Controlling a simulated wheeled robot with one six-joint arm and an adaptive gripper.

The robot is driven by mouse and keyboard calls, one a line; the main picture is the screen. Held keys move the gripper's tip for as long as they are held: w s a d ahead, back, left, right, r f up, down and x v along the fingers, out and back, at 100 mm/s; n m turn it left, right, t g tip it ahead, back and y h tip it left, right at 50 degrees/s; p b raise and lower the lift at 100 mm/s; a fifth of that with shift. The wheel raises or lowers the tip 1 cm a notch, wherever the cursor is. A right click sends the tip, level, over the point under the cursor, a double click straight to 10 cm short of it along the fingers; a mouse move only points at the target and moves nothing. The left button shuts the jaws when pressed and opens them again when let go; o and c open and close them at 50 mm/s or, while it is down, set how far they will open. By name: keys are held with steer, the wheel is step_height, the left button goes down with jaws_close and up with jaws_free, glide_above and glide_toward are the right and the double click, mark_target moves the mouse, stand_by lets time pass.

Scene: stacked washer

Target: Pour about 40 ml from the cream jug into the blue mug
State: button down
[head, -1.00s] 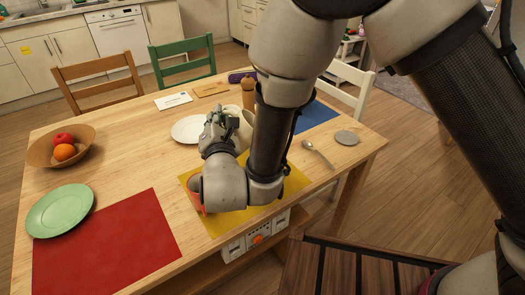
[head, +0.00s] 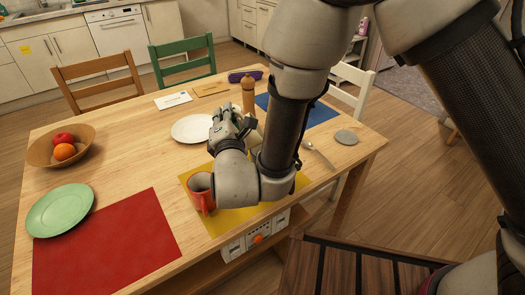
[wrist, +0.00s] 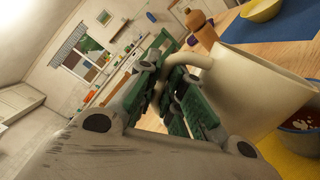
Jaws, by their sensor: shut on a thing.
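The cream jug (wrist: 262,85) fills the right of the wrist view. My gripper (wrist: 176,82) is shut on its handle, with the green-padded fingers on either side. In the head view my gripper (head: 235,122) is over the table near the yellow mat, and only a cream patch of the jug (head: 257,136) shows behind my arm. The blue mug (wrist: 299,144) shows partly at the right edge of the wrist view, below the jug, with dark reddish contents. My arm hides it in the head view. I cannot tell the jug's exact tilt, and no stream shows.
A red mug (head: 201,189) stands on the yellow mat (head: 232,220), close to my wrist. A brown mill (head: 248,95), a white plate (head: 191,128) and a spoon (head: 318,154) are nearby. A yellow bowl (wrist: 262,9) sits on the blue mat (wrist: 240,32).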

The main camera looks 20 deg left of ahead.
steer(key=shift+w+d+m, duration=0.2)
steer(key=shift+d+m, duration=0.2)
steer(key=shift+m, duration=0.1)
steer(key=shift+a, duration=0.2)
steer(key=shift+a, duration=0.25)
steer(key=shift+a, duration=0.25)
steer(key=shift+s+a, duration=0.1)
steer(key=shift+a, duration=0.05)
steer(key=shift+s+a, duration=0.15)
steer(key=shift+a, duration=0.05)
stand_by(0.4)
steer(key=shift+m, duration=0.4)
stand_by(0.5)
